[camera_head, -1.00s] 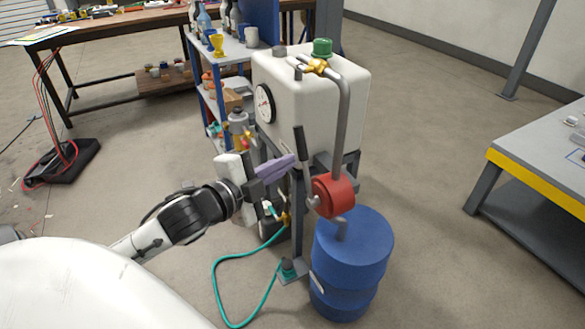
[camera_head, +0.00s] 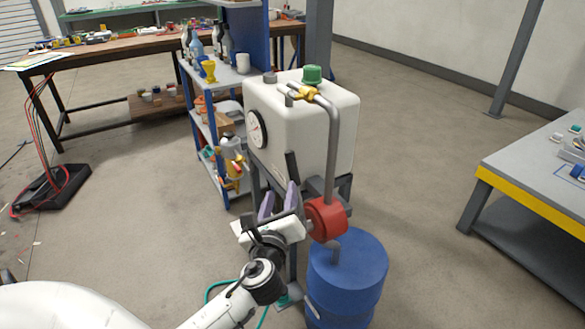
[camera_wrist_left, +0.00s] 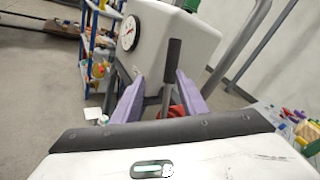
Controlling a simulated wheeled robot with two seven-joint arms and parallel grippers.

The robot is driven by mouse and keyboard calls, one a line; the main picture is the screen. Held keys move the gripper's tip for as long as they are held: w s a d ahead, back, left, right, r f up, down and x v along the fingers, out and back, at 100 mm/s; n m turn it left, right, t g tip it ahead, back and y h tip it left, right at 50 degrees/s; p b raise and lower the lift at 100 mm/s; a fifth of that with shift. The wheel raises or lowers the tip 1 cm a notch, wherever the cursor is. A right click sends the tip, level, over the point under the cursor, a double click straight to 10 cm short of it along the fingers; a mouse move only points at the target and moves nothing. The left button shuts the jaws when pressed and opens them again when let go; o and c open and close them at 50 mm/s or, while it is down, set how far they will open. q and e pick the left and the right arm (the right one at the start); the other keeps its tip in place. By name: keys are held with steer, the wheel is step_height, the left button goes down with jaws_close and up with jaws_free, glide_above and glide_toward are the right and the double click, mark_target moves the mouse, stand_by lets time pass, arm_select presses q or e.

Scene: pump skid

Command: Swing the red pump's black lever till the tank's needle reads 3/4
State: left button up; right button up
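The red pump (camera_head: 326,219) sits below the front of the white tank (camera_head: 318,125). Its black lever (camera_head: 291,168) stands nearly upright, leaning slightly left at the top. My left gripper (camera_head: 279,192) is open, its purple fingers apart and pointing up at the lever. In the left wrist view the lever (camera_wrist_left: 173,63) shows between and beyond the fingertips (camera_wrist_left: 160,76); I cannot tell if it is touched. The round white gauge (camera_head: 256,129) is on the tank's left face and also shows in the left wrist view (camera_wrist_left: 128,33); its needle is too small to read. My right gripper is out of view.
A blue drum (camera_head: 346,272) stands under the pump. A grey pipe (camera_head: 333,150) rises from the pump to the tank's top. A green hose (camera_head: 216,287) lies on the floor. A blue-framed shelf (camera_head: 198,125) stands behind left, and a yellow-edged table (camera_head: 515,200) at right.

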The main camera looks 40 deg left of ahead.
mark_target(292, 171)
arm_select(q)
steer(key=w+a+m, duration=0.1)
steer(key=w, duration=0.2)
steer(key=w+a+r+y, duration=0.1)
steer(key=w, duration=0.2)
steer(key=w+a+m, duration=0.1)
steer(key=w, duration=0.2)
steer(key=shift+w+a+r+m+y, duration=0.2)
steer(key=shift+a+m+y, duration=0.1)
steer(key=shift+a, duration=0.05)
jaws_close()
